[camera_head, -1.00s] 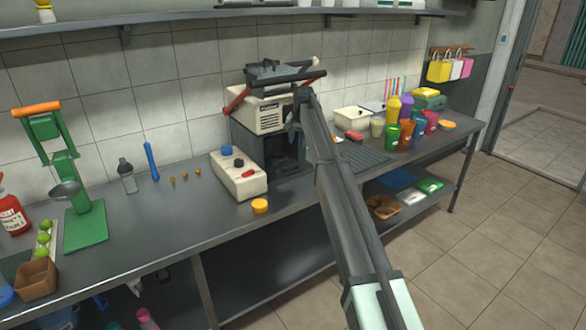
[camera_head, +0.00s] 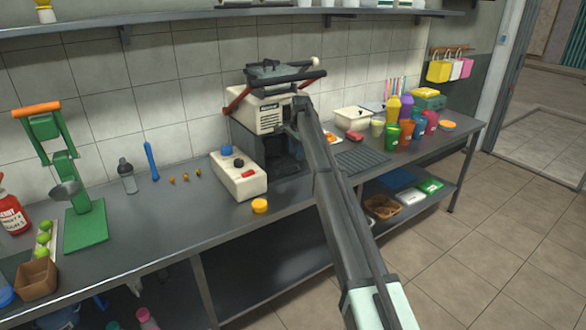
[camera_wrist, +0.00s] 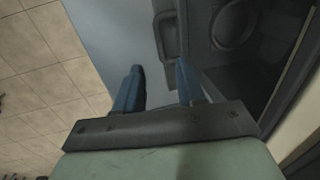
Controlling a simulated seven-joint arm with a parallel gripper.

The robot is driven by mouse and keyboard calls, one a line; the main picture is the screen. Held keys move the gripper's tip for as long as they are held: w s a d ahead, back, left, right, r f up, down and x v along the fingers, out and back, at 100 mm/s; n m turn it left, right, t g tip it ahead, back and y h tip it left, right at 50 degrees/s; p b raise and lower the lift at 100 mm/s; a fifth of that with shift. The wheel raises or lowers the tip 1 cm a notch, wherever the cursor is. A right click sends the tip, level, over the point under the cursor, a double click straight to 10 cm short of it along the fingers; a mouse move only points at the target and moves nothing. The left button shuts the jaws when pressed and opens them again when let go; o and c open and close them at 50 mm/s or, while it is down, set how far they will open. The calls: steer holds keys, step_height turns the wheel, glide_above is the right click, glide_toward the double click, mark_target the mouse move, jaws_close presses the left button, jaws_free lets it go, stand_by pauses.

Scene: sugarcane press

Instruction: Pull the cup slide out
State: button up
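The sugarcane press (camera_head: 268,118) stands on the counter against the tiled wall, with a dark open bay (camera_head: 284,158) in its front. In the wrist view, a dark part with a round ring (camera_wrist: 234,24), which looks like the cup slide, lies at upper right. A narrow handle-like loop (camera_wrist: 168,36) sits at its left side. My gripper (camera_wrist: 160,72) has its two blue fingers apart, with nothing seen held between them. The loop is just beyond the fingertips, nearer the right finger; contact cannot be told. In the head view, my arm hides part of the press front.
A grooved drain mat (camera_head: 362,160) and several coloured cups (camera_head: 392,134) are to the right. Floor in front is clear.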

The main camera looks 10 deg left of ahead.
mark_target(293, 172)
steer(key=f, duration=0.6)
steer(key=w+a+f, duration=0.1)
steer(key=f, duration=0.2)
steer(key=shift+w+a, duration=0.1)
jaws_close()
stand_by(0.5)
